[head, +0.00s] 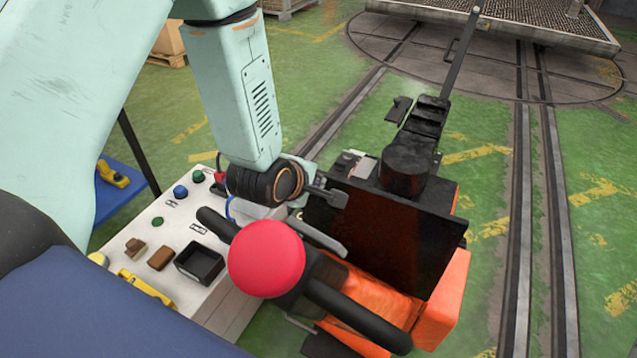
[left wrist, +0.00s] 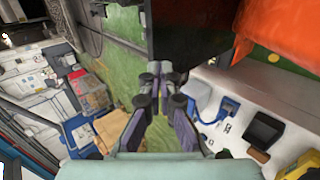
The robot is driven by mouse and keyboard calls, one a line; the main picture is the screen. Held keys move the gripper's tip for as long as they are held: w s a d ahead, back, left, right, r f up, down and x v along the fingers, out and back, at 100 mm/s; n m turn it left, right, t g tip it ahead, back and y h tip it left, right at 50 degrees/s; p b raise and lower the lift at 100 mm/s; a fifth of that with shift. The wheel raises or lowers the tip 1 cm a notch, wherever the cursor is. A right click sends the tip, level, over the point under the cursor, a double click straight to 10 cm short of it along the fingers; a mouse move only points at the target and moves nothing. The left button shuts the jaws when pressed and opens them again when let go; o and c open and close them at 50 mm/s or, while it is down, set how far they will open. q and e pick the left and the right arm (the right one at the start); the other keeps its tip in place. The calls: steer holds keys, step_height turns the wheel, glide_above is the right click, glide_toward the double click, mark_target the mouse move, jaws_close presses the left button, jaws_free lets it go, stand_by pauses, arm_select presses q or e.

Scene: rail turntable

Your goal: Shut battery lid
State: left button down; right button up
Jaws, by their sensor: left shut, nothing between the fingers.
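The battery lid is probably the dark, flat panel (head: 385,240) on the orange machine (head: 445,305). It stands raised and tilted in the head view. In the left wrist view a dark panel (left wrist: 190,30), likely the same lid, fills the top middle, just beyond the fingertips. My left gripper (head: 338,198) is shut and empty at the upper left edge of the panel. Its closed fingers also show in the left wrist view (left wrist: 157,72). I cannot tell whether they touch the panel. My right gripper is not in view.
A red knob (head: 266,258) on a black handlebar (head: 355,318) stands in front of the lid. A white bench (head: 215,325) with buttons, a black bin (head: 200,263) and small parts is at left. Rails (head: 515,230) and green floor lie open at right.

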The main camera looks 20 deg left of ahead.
mark_target(332, 184)
arm_select(q)
steer(key=b+x, duration=0.1)
steer(key=x, duration=0.5)
steer(key=shift+s+f, duration=0.1)
steer(key=shift+w+f, duration=0.2)
steer(key=shift+w, duration=0.05)
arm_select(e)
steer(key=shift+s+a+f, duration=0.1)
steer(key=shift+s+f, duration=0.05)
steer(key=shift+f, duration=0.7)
arm_select(q)
steer(key=shift+w, duration=0.15)
